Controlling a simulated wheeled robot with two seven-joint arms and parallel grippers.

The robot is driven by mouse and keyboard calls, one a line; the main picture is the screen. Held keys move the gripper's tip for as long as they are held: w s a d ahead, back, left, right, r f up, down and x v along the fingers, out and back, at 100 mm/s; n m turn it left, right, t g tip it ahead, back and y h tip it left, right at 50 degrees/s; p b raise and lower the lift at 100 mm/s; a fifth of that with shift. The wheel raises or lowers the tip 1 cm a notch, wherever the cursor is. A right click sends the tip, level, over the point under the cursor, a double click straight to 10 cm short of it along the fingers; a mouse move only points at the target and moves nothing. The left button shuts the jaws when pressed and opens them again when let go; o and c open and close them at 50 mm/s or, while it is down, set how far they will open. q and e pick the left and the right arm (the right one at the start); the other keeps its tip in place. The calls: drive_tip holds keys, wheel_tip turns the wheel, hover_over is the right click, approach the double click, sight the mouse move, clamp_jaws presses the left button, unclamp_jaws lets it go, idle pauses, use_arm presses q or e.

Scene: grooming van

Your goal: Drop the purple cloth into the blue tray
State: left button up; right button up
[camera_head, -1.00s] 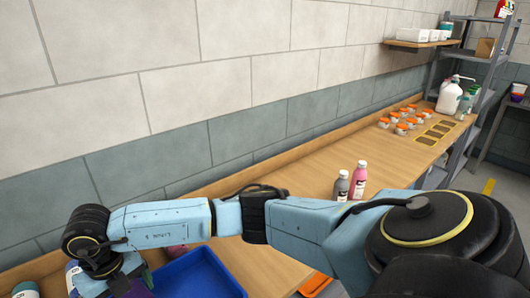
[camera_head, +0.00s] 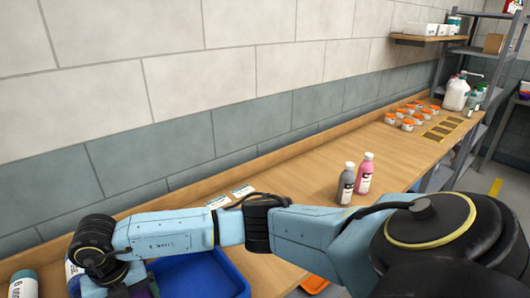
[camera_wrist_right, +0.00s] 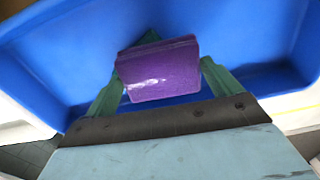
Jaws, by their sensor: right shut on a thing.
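The purple cloth (camera_wrist_right: 158,72), a folded block, is between the green fingers of my right gripper (camera_wrist_right: 160,78), which is shut on it. In the right wrist view the blue tray (camera_wrist_right: 245,38) fills the space beyond and around the cloth. I cannot tell whether the cloth touches the tray floor. In the head view my right arm reaches across to the lower left, and the blue tray (camera_head: 215,270) shows just right of the gripper, partly hidden by the arm. My left gripper is not in view.
On the wooden bench (camera_head: 300,190) stand a grey bottle (camera_head: 346,184) and a pink bottle (camera_head: 364,174). Several orange-lidded jars (camera_head: 408,122) sit farther back. White cards (camera_head: 230,196) lie behind my arm. A white-and-teal container (camera_head: 23,284) stands at the lower left. The bench middle is clear.

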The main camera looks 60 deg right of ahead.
drive_tip(key=o, duration=0.7)
drive_tip(key=shift+r, duration=0.1)
wheel_tip(320, 180, up, 13)
drive_tip(key=shift+r+b, duration=0.1)
drive_tip(key=shift+b, duration=0.2)
idle(0.3)
